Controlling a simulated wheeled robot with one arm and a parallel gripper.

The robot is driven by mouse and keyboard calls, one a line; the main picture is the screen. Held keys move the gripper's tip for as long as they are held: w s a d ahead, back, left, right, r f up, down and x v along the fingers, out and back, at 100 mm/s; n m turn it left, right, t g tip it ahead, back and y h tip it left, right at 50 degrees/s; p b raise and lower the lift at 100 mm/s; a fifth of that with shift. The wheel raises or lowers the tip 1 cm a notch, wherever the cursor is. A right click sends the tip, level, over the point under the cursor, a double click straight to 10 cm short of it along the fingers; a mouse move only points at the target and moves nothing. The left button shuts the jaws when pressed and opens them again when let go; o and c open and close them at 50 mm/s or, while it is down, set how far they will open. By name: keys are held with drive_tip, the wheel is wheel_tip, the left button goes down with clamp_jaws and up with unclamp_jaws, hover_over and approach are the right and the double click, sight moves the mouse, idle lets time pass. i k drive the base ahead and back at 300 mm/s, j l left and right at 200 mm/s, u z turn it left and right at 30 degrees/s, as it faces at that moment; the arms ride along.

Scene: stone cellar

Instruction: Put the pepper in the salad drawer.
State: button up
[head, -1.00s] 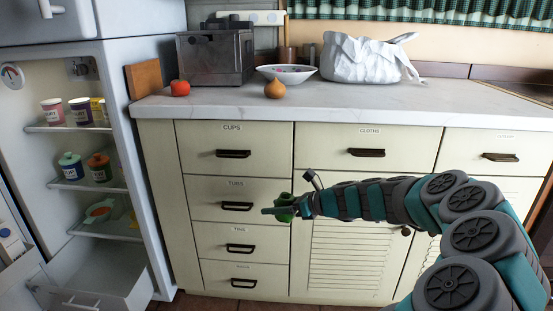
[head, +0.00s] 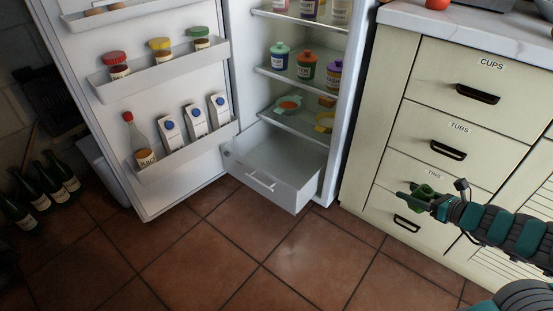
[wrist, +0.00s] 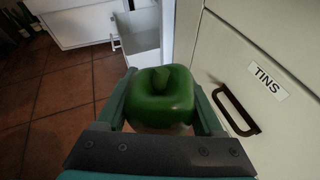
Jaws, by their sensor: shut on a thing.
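My gripper (head: 424,194) is shut on a green pepper (wrist: 161,97), held in front of the cupboard drawers. The pepper sits between both fingers in the wrist view, stem facing away from me. In the head view it is small and partly hidden by the gripper. The salad drawer (head: 272,182) is the white drawer at the bottom of the open fridge, pulled out, and its visible inside looks empty. It lies left of my gripper, with a gap between them. The drawer also shows beyond the pepper in the wrist view (wrist: 127,54).
The fridge door (head: 168,108) stands open on the left, with jars, cartons and a bottle in its racks. Fridge shelves above the drawer hold jars and containers. The TINS drawer handle (wrist: 235,110) is close beside my gripper. Dark bottles (head: 45,190) stand far left. Tiled floor is clear.

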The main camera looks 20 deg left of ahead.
sight(282, 168)
drive_tip(key=i+j, duration=0.1)
drive_tip(key=j, duration=0.75)
drive_tip(key=i+j+z, duration=0.1)
drive_tip(key=j, duration=1.55)
drive_tip(key=i+j, duration=0.1)
drive_tip(key=j, duration=0.25)
drive_tip(key=i+j, duration=0.1)
drive_tip(key=j, duration=0.25)
drive_tip(key=i+j, duration=0.1)
drive_tip(key=j, duration=0.25)
drive_tip(key=i+j, duration=0.15)
drive_tip(key=j, duration=0.2)
drive_tip(key=z, duration=0.05)
